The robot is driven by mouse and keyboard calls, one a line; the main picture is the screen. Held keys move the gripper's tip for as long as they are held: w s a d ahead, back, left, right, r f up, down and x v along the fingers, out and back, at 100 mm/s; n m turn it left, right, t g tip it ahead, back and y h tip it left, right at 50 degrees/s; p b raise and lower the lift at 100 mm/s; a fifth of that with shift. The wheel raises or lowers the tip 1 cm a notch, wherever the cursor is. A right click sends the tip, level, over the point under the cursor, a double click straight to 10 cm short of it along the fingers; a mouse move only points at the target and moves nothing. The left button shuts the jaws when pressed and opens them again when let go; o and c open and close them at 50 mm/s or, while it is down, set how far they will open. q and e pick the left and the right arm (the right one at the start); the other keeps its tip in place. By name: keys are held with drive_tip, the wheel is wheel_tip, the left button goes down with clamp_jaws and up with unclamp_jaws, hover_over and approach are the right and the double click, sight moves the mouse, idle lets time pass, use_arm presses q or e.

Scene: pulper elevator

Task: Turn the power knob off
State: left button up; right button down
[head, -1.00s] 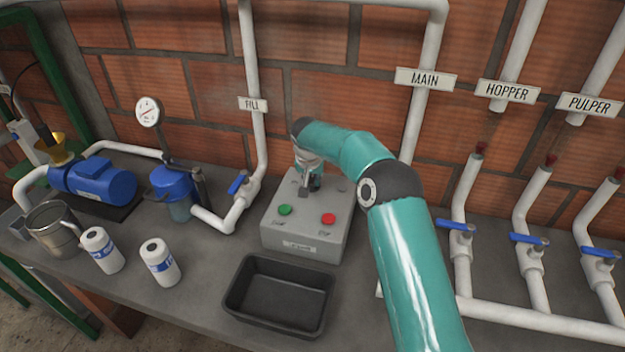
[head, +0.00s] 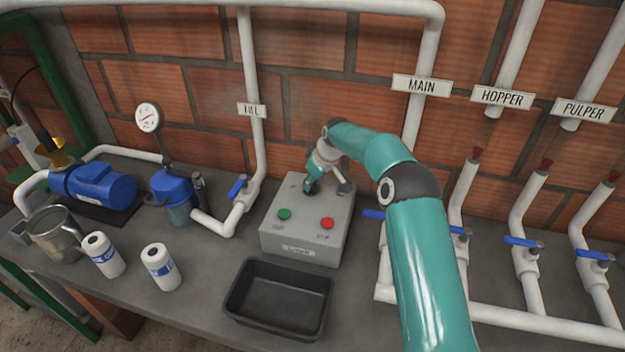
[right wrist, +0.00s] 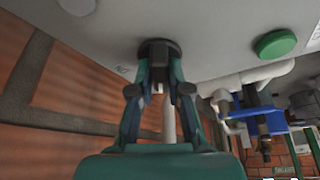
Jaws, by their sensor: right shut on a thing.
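A grey control box (head: 300,247) stands on the bench, with a green button (head: 284,214) and a red button (head: 327,223) on its sloped face. My right gripper (head: 309,190) is at the upper part of this face, its wrist leaning to the right. In the right wrist view, my right gripper's fingers (right wrist: 158,62) are closed around a dark round knob (right wrist: 158,46) on the panel. The green button also shows there (right wrist: 275,43). The knob's pointer and small label are not readable. My left gripper is not in view.
A black tray (head: 232,302) sits in front of the box. Two white bottles (head: 161,268) and a metal jug (head: 52,236) stand at the left. Blue-handled valves (head: 522,241) on white pipes are at the right.

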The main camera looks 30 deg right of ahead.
drive_tip(key=n, duration=0.1)
drive_tip(key=n+y+p, duration=0.1)
drive_tip(key=shift+w+d+r+n, duration=0.15)
drive_tip(key=shift+r+n, duration=0.1)
drive_tip(key=shift+n, duration=0.15)
drive_tip(key=shift+f+n+g+y+p, duration=0.1)
drive_tip(key=shift+n+g+y+p, duration=0.35)
drive_tip(key=shift+n+p, duration=1.05)
drive_tip(key=c, duration=1.1)
unclamp_jaws()
drive_tip(key=shift+f, duration=0.1)
drive_tip(key=v, duration=1.2)
drive_tip(key=shift+f, duration=0.1)
